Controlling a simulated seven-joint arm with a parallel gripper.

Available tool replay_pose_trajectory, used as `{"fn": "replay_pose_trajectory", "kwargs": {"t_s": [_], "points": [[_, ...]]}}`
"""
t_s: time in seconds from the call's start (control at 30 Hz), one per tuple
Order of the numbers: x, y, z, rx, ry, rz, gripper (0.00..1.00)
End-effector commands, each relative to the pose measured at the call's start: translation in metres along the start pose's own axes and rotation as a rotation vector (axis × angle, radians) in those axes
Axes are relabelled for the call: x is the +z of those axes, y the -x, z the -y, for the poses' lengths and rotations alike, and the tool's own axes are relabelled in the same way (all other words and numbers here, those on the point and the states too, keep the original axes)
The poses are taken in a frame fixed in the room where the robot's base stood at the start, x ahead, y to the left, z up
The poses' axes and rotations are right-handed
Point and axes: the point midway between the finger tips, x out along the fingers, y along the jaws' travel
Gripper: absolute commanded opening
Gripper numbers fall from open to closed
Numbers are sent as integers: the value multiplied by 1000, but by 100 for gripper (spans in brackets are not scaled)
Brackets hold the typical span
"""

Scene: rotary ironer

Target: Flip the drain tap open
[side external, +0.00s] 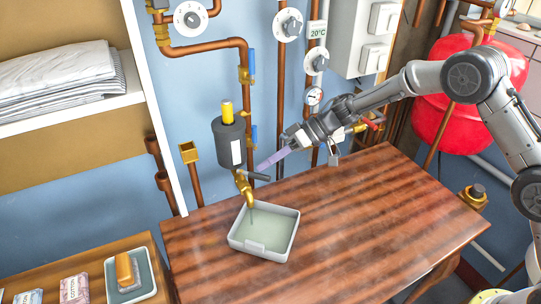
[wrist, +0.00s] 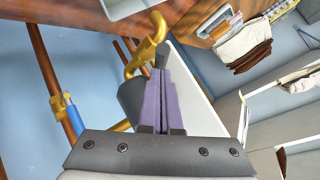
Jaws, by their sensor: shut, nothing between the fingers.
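The brass drain tap (side external: 243,188) hangs below a dark grey cylinder (side external: 229,142) on the wall, with its spout over a pale tray (side external: 265,233). A dark lever handle (side external: 257,176) sticks out from the tap to the right. My gripper (side external: 259,168) is shut and empty, its purple fingers pointing down-left, tips close to the lever; I cannot tell whether they touch. In the wrist view the fingers (wrist: 160,72) are together beside the brass tap (wrist: 148,48) and the grey cylinder (wrist: 132,97). The lever is not clear there.
The tray stands on a wooden table (side external: 350,220) that is otherwise clear. Copper pipes with blue-handled valves (side external: 254,135) run up the wall behind. A red tank (side external: 450,110) stands at the right. A shelf with folded linen (side external: 65,80) is at the left.

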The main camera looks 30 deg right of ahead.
Motion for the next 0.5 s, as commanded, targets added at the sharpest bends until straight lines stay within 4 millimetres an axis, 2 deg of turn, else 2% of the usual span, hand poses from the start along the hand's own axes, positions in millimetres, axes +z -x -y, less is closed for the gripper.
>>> {"fn": "replay_pose_trajectory", "kwargs": {"t_s": [0.5], "points": [[2, 0, 3, 23, -23, -21, 0]]}}
